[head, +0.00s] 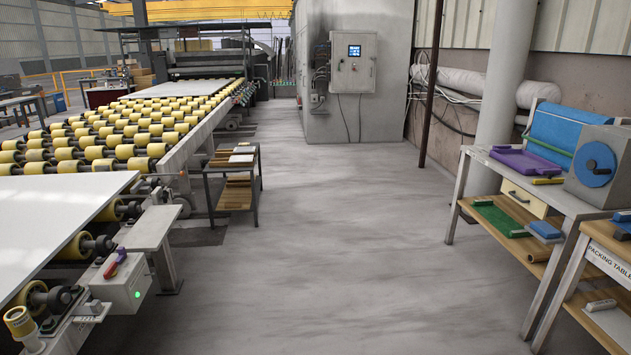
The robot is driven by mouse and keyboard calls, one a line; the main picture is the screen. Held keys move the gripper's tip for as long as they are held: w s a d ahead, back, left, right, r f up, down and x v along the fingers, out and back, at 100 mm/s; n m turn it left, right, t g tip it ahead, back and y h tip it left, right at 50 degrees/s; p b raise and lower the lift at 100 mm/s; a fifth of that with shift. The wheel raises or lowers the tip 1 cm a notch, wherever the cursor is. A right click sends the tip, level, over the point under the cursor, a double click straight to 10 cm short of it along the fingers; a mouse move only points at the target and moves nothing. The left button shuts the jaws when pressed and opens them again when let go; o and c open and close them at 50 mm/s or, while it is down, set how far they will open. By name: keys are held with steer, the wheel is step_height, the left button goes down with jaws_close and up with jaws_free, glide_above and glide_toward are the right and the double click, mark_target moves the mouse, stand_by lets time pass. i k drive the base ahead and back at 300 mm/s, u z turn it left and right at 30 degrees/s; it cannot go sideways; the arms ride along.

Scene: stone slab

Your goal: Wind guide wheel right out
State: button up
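My gripper is not in view. A roller conveyor (187,145) with yellow rollers runs along the left side. At its near end, a short upright yellow roller (18,322) stands at the lower left, beside dark rollers; it may be the guide wheel, but I cannot tell for certain. A small plate with a mark (83,319) lies near it, too small to read. A grey control box (127,286) with a red and purple handle (115,264) and a lit green lamp (137,294) is fixed to the conveyor's near side.
White slabs lie on the conveyor, one near (55,215) and one far (170,89). A rack (232,185) with boards stands beside it. Benches at right hold a grey machine with a blue disc (594,164) and trays. The grey floor (320,230) between is clear.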

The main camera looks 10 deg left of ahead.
mark_target(166, 199)
steer(key=u, duration=0.35)
steer(key=i, duration=1.5)
steer(key=u, duration=0.8)
steer(key=i, duration=0.65)
steer(key=u, duration=0.95)
steer(key=i, duration=1)
steer(key=u, duration=0.45)
